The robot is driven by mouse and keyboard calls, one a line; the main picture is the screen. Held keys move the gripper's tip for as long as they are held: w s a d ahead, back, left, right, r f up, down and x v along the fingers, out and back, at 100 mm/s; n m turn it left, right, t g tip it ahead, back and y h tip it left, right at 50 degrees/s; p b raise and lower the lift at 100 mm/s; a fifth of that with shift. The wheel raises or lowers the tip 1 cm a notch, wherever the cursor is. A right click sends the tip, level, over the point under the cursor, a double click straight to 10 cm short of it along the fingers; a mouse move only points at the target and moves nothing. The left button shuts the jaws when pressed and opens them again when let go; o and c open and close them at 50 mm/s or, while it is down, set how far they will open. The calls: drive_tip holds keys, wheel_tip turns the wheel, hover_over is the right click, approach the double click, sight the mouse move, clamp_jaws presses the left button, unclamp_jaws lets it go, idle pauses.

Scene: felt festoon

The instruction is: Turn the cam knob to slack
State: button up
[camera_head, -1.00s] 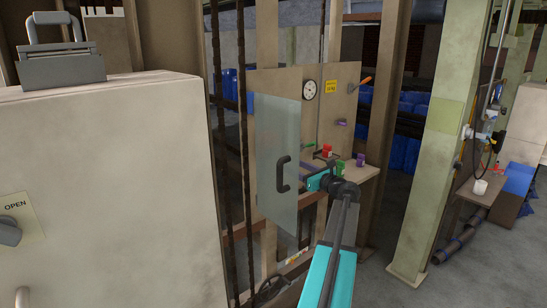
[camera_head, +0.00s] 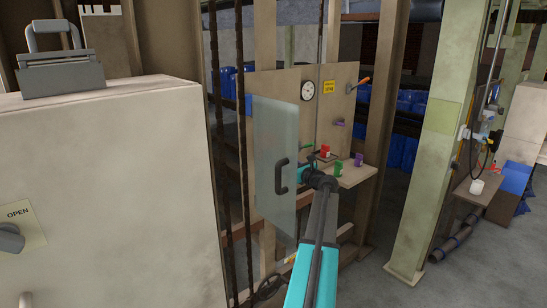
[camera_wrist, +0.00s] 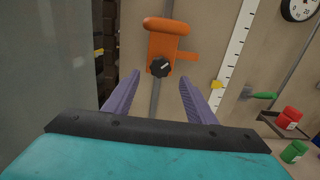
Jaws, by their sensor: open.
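In the wrist view a black lobed knob (camera_wrist: 159,67) sits on the front of an orange clamp body (camera_wrist: 162,45), on a grey vertical rod against a beige panel. An orange tab sticks out to its right. My gripper (camera_wrist: 160,76) is open, with its two purple fingers pointing toward the panel. The knob appears between the fingertips in the picture; I see no contact, and the distance is hard to judge. In the head view my gripper (camera_head: 305,172) is beside the glass door, and the knob is hidden there.
A glass door with a black handle (camera_head: 281,176) stands open close to my arm's left. Right of the clamp are a white scale (camera_wrist: 231,60), a green lever (camera_wrist: 263,95) and a shelf with red (camera_wrist: 289,117) and green cups (camera_wrist: 293,151). A gauge (camera_head: 308,91) hangs above.

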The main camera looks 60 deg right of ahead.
drive_tip(key=shift+p+x, duration=0.65)
drive_tip(key=shift+x, duration=2.2)
drive_tip(key=c, duration=1)
drive_tip(key=shift+c, duration=0.2)
